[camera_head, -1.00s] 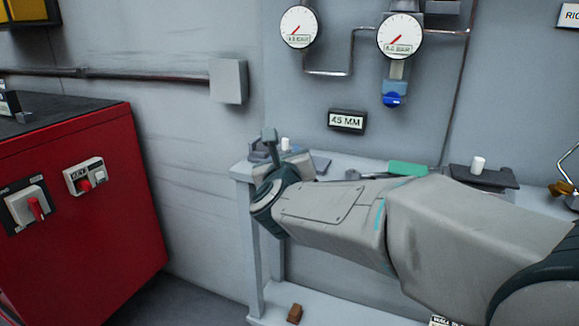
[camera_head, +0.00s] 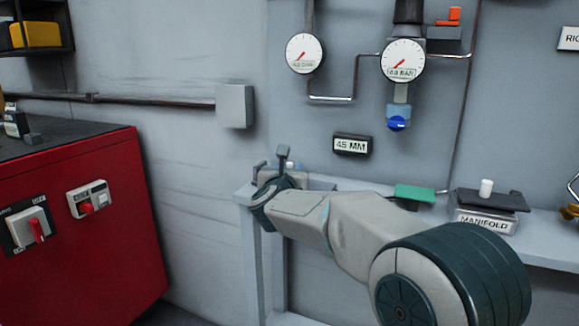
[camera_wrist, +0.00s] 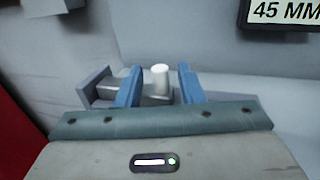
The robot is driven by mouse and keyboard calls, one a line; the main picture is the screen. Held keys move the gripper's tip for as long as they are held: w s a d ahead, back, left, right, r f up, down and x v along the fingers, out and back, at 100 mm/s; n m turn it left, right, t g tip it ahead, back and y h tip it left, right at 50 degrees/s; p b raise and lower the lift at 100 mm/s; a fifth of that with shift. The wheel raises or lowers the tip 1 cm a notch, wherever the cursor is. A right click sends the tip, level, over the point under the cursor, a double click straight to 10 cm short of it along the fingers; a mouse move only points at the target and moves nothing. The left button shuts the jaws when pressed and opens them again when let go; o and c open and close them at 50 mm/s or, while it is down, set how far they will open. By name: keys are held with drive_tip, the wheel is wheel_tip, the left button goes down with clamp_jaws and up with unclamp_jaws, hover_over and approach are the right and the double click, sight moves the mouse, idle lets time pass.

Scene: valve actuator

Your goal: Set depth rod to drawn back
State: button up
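In the wrist view, a short white round knob (camera_wrist: 160,77) stands up from a grey block with a bar reaching left (camera_wrist: 102,88); this looks like the depth rod. My gripper (camera_wrist: 160,70) is open, with one blue finger on each side of the knob. A gap shows on both sides, so the fingers do not appear to touch it. In the head view, my gripper (camera_head: 284,156) is at the left end of the grey bench, and my wrist hides most of the rod. A display (camera_head: 352,144) on the wall above reads 45 MM.
The grey bench (camera_head: 335,183) carries a green block (camera_head: 415,192) and a manifold (camera_head: 484,220) with a white knob. Two gauges (camera_head: 305,54) (camera_head: 403,60) and a blue knob (camera_head: 397,123) are on the wall. A red cabinet (camera_head: 90,250) stands left, with free floor between.

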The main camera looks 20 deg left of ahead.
drive_tip(key=shift+w+a, duration=0.15)
drive_tip(key=shift+w, duration=0.65)
